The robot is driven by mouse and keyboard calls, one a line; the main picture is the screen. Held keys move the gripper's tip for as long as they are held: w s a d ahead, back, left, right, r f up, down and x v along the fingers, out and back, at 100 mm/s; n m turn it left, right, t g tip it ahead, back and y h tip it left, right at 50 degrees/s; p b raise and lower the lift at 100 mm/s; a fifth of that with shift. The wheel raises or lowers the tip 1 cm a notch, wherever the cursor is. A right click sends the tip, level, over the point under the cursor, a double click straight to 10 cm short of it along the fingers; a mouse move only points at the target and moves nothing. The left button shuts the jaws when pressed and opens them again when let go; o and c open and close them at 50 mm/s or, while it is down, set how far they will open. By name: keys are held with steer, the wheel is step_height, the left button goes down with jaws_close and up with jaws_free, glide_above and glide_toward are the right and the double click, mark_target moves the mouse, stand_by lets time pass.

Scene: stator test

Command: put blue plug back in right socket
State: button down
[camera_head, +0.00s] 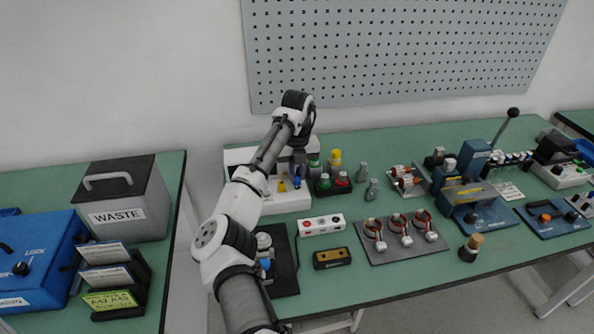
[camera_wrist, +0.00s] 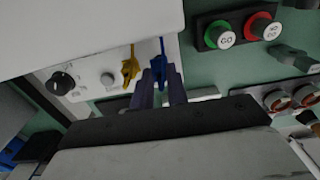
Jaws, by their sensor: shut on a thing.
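The blue plug (camera_wrist: 159,66) is between the tips of my gripper (camera_wrist: 162,88) in the wrist view, and the gripper is shut on it. In the head view, the blue plug (camera_head: 297,182) shows at the front of the white tester (camera_head: 290,201), below my gripper (camera_head: 298,168). The yellow plug (camera_wrist: 130,69) sits just left of the blue one on the tester's panel (camera_wrist: 91,68). The right socket is hidden behind the blue plug and the fingers. I cannot tell how deep the blue plug sits.
Green and red buttons (camera_wrist: 240,31) stand right of the tester. A black knob (camera_wrist: 62,83) is on the panel's left. A tray with several stators (camera_head: 402,242) and a red-marked white strip (camera_head: 321,225) lie in front. A waste bin (camera_head: 121,203) stands left.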

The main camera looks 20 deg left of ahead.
steer(key=shift+f, duration=0.85)
stand_by(0.9)
steer(key=c, duration=1.3)
jaws_free()
step_height(320, 180, up, 14)
steer(key=b, duration=0.1)
steer(key=shift+f, duration=0.1)
